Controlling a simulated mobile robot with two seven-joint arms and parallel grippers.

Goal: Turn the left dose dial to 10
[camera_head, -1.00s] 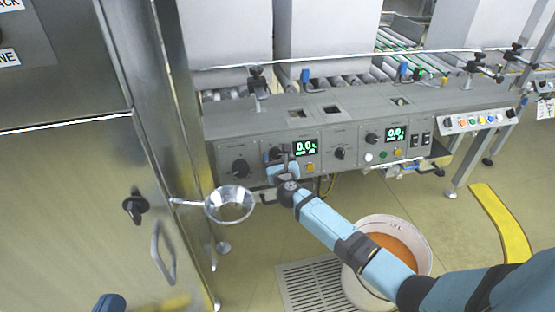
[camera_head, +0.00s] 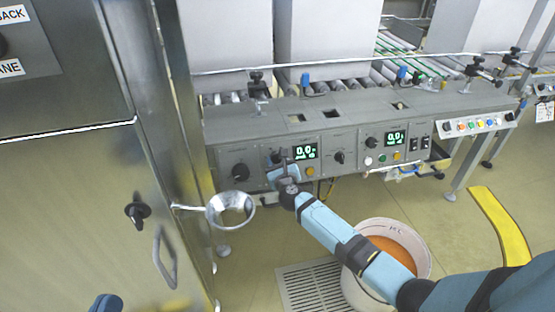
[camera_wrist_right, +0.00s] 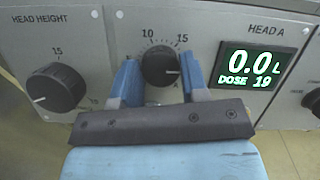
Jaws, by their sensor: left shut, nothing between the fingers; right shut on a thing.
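The left dose dial, a black knob (camera_wrist_right: 160,68), is on the grey panel just left of the HEAD A display (camera_wrist_right: 252,66). Its scale shows 10 and 15 above it; the sides of the scale are partly hidden by my fingers. The display reads 0.0 L and DOSE 19. My right gripper (camera_wrist_right: 158,82) is shut on the knob, one blue finger on each side. In the head view, my right gripper (camera_head: 282,170) is at the panel below and left of the display (camera_head: 305,151). My left gripper is not clearly visible.
The HEAD HEIGHT knob (camera_wrist_right: 56,88) is left of the dial. A second display (camera_head: 395,138) is further right on the panel. A white bucket (camera_head: 420,262) stands on the floor under my right arm.

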